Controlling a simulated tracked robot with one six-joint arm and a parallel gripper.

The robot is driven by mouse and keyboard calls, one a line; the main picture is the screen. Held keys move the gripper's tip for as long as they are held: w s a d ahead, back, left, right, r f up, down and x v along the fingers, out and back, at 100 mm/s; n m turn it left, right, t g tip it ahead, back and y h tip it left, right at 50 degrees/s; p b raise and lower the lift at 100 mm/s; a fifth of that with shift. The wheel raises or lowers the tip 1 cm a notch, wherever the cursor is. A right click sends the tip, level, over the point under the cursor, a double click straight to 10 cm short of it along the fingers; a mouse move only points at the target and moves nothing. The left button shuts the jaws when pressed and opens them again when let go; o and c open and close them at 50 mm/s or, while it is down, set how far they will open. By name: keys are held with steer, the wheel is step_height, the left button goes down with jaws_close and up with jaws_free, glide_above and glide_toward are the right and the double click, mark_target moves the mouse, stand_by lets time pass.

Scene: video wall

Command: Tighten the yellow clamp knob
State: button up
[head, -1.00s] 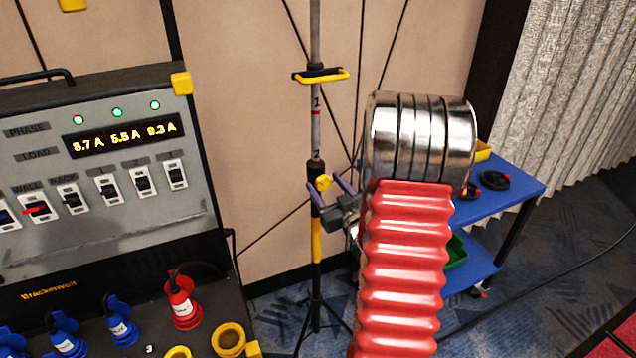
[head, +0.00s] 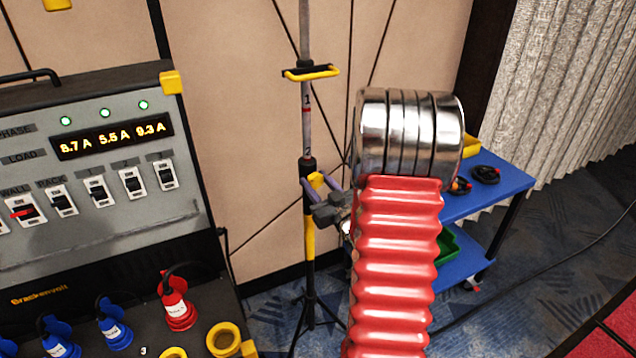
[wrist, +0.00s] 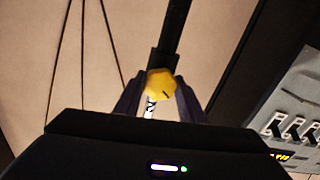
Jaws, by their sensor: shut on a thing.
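The yellow clamp knob (wrist: 161,84) sits on the dark collar of an upright stand pole, between my gripper's two fingers in the wrist view. It has a small dark mark on its face. In the head view the knob (head: 316,179) is small and partly covered by the fingers. My gripper (head: 320,183) is shut on the knob, and its fingertips (wrist: 160,85) touch the knob's sides. The stand pole (head: 306,135) carries red bands and the numbers 1 and 2. My red ribbed arm hides part of the scene to the right.
A grey power panel (head: 100,190) with switches and plugs stands at the left. A blue cart (head: 500,190) with dark coiled items stands behind my arm at the right. A yellow-edged bracket (head: 311,73) sits higher on the pole. The stand's legs (head: 311,305) spread on the carpet.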

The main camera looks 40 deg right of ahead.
steer(key=shift+m, duration=1.6)
steer(key=m, duration=0.4)
steer(key=o, duration=1)
steer(key=shift+o, duration=0.2)
steer(key=shift+s, duration=0.1)
